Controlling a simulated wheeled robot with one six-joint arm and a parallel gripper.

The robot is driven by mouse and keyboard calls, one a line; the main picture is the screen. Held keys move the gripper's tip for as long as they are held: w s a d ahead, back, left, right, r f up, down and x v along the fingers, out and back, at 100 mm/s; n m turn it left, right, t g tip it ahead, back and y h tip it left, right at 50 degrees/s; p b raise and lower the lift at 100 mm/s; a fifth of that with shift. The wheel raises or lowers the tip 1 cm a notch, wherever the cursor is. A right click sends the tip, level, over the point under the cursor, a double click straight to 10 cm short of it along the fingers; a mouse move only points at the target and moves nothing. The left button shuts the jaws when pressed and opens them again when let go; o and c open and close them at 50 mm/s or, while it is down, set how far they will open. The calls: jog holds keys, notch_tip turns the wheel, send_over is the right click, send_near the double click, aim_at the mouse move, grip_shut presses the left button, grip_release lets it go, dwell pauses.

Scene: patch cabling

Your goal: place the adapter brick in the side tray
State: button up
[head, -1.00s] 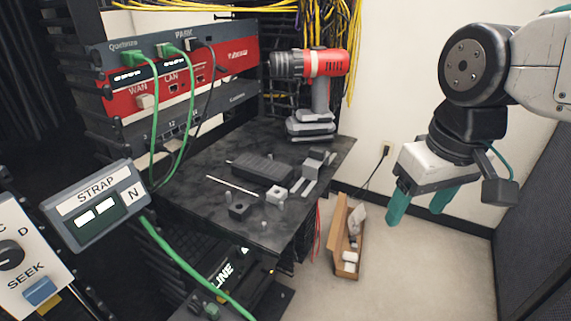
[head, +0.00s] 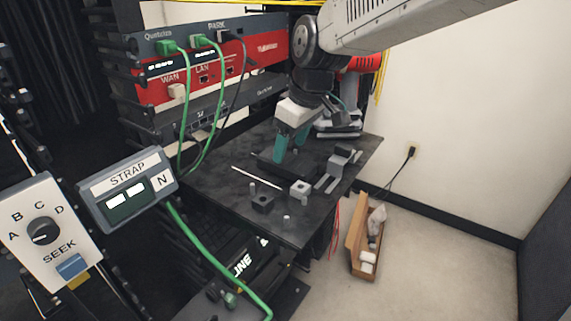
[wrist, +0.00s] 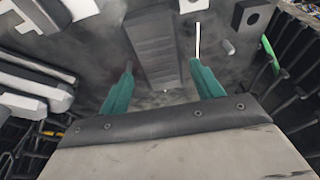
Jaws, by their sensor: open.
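The adapter brick, which I take to be the long black ribbed block (head: 299,171), lies on the dark work shelf, partly hidden behind my fingers in the head view. In the wrist view the brick (wrist: 155,48) runs away from me between the two fingers. My gripper (head: 288,154) is open, with teal fingers pointing down over the brick. In the wrist view the gripper (wrist: 160,68) has one finger on each side of the brick's line, holding nothing. Whether the fingers touch the shelf is unclear. I cannot surely identify the side tray; an open brown box (head: 355,248) stands on the floor.
On the shelf (head: 225,190) are a pale rod (head: 257,177), a small dark block (head: 262,202), a light cube (head: 300,188) and a grey bracket (head: 340,165). A red drill stands behind my arm. Green cables (head: 215,110) hang from the rack at left.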

aim_at(287, 159)
jog(key=x, duration=0.4)
jog(key=shift+f, duration=0.3)
jog(key=c, duration=1)
jog(key=shift+r, duration=0.1)
jog(key=shift+r, duration=0.35)
jog(key=v, duration=0.3)
jog(key=shift+a+r, duration=0.1)
jog(key=shift+a, duration=0.15)
jog(key=s+d, duration=0.1)
jog(key=s, duration=0.4)
jog(key=s+d, duration=0.1)
jog(key=s, duration=0.4)
jog(key=s+d+r, duration=0.1)
jog(key=s, duration=0.4)
jog(key=shift+d+r, duration=0.1)
jog(key=shift+d, duration=0.3)
